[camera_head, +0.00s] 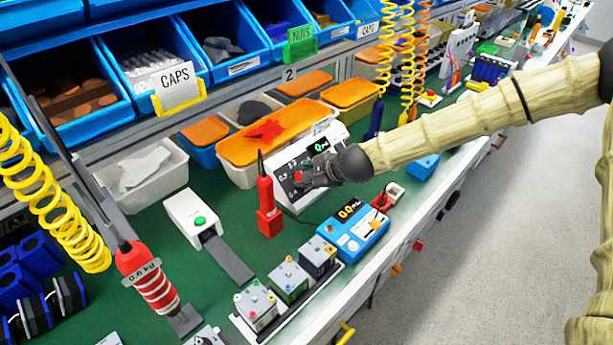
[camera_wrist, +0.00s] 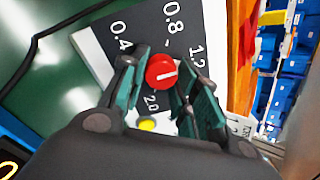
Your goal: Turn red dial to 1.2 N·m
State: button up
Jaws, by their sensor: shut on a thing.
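The red dial (camera_wrist: 160,72) sits on a tilted dark panel with a white border (camera_wrist: 95,50), between my gripper's fingers (camera_wrist: 162,80) in the wrist view. My gripper is shut on the dial from both sides. The dial's white pointer line points right, roughly toward the 1.2 label (camera_wrist: 197,58); the right finger hides the exact alignment. Labels 0.4, 0.8 and 2.0 also show around the dial. In the head view, my gripper (camera_head: 310,177) is at the panel (camera_head: 286,190) and mostly covers the dial.
A red screwdriver-like tool (camera_head: 267,208) stands left of the panel. A blue meter (camera_head: 353,232) and a rack of small boxes (camera_head: 288,279) are in front. Orange-lidded bins (camera_head: 270,132) stand close behind. Some green bench surface left of the tool is clear.

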dwell(0.3)
jog(key=o, duration=1)
jog(key=shift+v, duration=6)
jog(key=shift+r, duration=0.1)
